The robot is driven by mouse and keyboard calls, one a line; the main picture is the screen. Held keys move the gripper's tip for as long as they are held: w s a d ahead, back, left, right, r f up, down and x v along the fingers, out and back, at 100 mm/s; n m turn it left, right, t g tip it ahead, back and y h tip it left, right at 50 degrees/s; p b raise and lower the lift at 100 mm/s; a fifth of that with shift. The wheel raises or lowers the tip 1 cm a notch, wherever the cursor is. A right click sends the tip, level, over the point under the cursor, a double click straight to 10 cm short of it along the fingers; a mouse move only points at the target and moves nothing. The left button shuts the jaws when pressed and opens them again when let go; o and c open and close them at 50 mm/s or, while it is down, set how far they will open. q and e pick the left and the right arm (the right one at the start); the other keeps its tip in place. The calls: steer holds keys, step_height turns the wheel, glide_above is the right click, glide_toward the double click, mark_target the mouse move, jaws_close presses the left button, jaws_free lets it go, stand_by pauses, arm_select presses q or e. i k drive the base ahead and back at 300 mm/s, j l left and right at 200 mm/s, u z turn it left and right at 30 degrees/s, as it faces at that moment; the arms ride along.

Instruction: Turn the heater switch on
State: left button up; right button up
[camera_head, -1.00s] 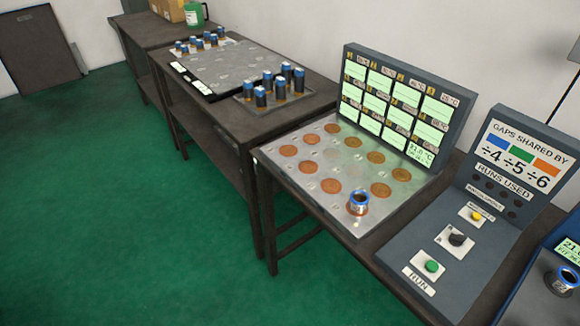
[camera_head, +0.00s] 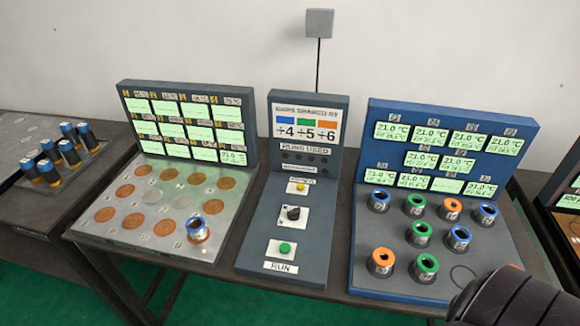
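The grey control panel (camera_head: 283,253) stands in the middle of the bench. On its sloping base are a yellow button (camera_head: 300,187), a black rotary knob (camera_head: 293,213) on a white plate, and a green button (camera_head: 285,248) above a RUN label. No label that I can read says heater, so I cannot tell which control is the heater switch. A dark ribbed part, apparently my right arm, enters at the lower right. No gripper fingers show, and my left arm is out of view.
Left of the panel is a metal plate (camera_head: 130,236) with copper discs and one blue-ringed cup (camera_head: 198,229). Right is a blue station (camera_head: 385,281) with several ringed cups and temperature displays. Blue-capped cylinders stand on another bench at far left.

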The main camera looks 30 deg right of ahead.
mark_target(294, 215)
steer(key=l+z, duration=0.15)
steer(key=z, duration=0.85)
steer(key=k+l+u, duration=0.1)
steer(key=u, duration=0.2)
steer(key=k+l+u, duration=0.15)
steer(key=u, duration=0.2)
